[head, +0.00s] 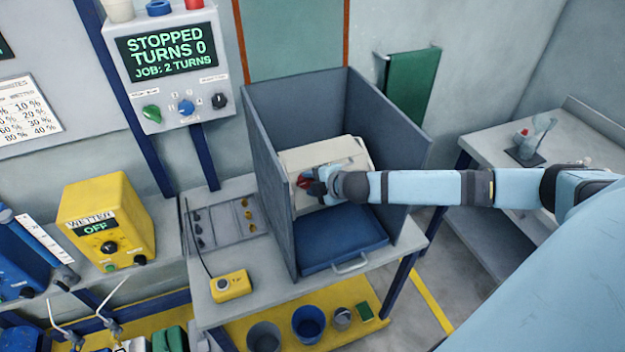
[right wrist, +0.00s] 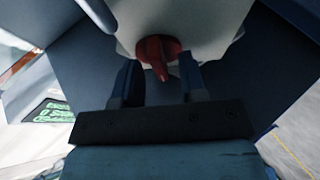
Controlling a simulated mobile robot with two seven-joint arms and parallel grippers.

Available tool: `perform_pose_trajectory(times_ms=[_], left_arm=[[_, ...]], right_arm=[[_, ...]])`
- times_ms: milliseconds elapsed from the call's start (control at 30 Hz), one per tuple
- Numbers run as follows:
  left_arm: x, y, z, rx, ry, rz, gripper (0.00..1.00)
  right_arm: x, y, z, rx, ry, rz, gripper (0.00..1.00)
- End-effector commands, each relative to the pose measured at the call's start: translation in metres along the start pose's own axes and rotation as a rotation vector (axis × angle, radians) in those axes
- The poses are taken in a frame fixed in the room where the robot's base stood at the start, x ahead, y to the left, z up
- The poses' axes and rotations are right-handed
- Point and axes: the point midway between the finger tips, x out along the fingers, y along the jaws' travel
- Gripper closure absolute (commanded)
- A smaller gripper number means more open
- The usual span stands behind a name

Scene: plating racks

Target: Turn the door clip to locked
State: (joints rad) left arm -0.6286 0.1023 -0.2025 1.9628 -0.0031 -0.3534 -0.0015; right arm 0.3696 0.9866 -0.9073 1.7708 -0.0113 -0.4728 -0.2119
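The door clip (right wrist: 158,55) is a red knob with a pointed lever, on the face of a cream-white box (head: 325,152). In the right wrist view its pointer is directed down and slightly right. My right gripper (right wrist: 160,75) has its two dark fingers apart, one on each side of the red clip; contact cannot be told. In the head view the right gripper (head: 312,186) is at the box's front, and a bit of red shows beside it. The cream box stands inside a grey open-front booth (head: 275,150). My left gripper is not in view.
A blue tray with a handle (head: 345,240) lies in front of the box, between the booth's side walls. A yellow pendant (head: 230,286) sits on the bench at left. A control panel (head: 168,60) reads "STOPPED, TURNS 0". A yellow unit (head: 105,220) reads "OFF".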

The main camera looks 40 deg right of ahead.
Motion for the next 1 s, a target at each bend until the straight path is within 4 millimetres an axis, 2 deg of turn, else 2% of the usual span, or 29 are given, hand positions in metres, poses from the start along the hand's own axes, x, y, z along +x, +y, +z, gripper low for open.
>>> perform_pose_trajectory(times_ms=[267,433,467,767,1000], left_arm=[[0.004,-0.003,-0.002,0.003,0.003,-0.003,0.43],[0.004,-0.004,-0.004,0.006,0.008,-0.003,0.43],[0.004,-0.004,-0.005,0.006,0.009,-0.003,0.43],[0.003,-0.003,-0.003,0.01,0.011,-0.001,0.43],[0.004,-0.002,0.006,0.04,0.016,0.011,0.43]], right_arm=[[0.002,0.0,0.0,-0.001,0.0,0.0,0.62],[0.002,0.0,0.0,-0.001,0.0,0.0,0.98],[0.002,0.0,0.0,-0.001,0.0,0.0,1.0],[0.002,-0.002,0.001,0.017,0.0,0.007,1.0],[0.004,-0.006,0.0,0.118,0.001,0.047,1.0]])
